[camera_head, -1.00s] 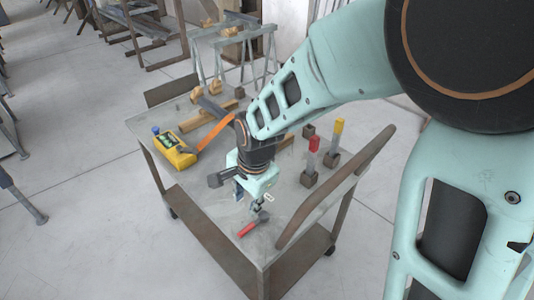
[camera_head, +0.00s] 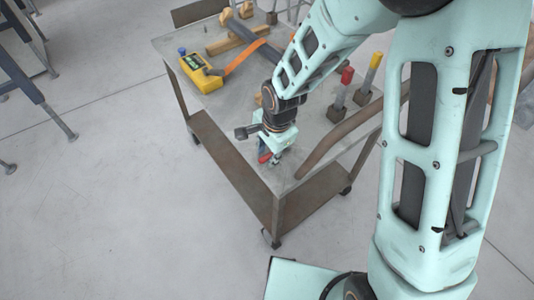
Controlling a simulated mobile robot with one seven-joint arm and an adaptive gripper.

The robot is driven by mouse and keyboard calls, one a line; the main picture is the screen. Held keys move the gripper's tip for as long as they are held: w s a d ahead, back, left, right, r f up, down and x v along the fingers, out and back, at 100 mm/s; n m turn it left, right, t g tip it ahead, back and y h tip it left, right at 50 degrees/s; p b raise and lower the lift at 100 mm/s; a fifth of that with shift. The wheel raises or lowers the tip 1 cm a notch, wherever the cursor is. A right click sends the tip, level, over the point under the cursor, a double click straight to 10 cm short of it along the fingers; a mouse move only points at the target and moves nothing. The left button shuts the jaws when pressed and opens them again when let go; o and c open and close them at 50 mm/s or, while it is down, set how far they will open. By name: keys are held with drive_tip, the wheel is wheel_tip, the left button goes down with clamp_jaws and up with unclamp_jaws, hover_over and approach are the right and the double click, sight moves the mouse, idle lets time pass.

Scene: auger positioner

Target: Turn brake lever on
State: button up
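Two upright levers on dark block bases stand on the cart top, one with a red grip (camera_head: 341,95) and one with a yellow grip (camera_head: 369,78). I cannot tell which of them, if either, is the brake lever. My gripper (camera_head: 268,156) points down near the front edge of the cart top, left of and nearer than the levers, apart from both. A small red-handled tool (camera_head: 264,157) shows at its fingertips. The fingers are small and partly hidden, so I cannot tell whether they are open or hold the tool.
The grey-topped cart (camera_head: 228,112) has a brown rail (camera_head: 340,135) along its right side. A yellow device (camera_head: 201,74) with a screen, an orange strap (camera_head: 245,57) and wooden pieces (camera_head: 235,42) lie on it.

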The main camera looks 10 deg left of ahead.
clamp_jaws()
idle(0.4)
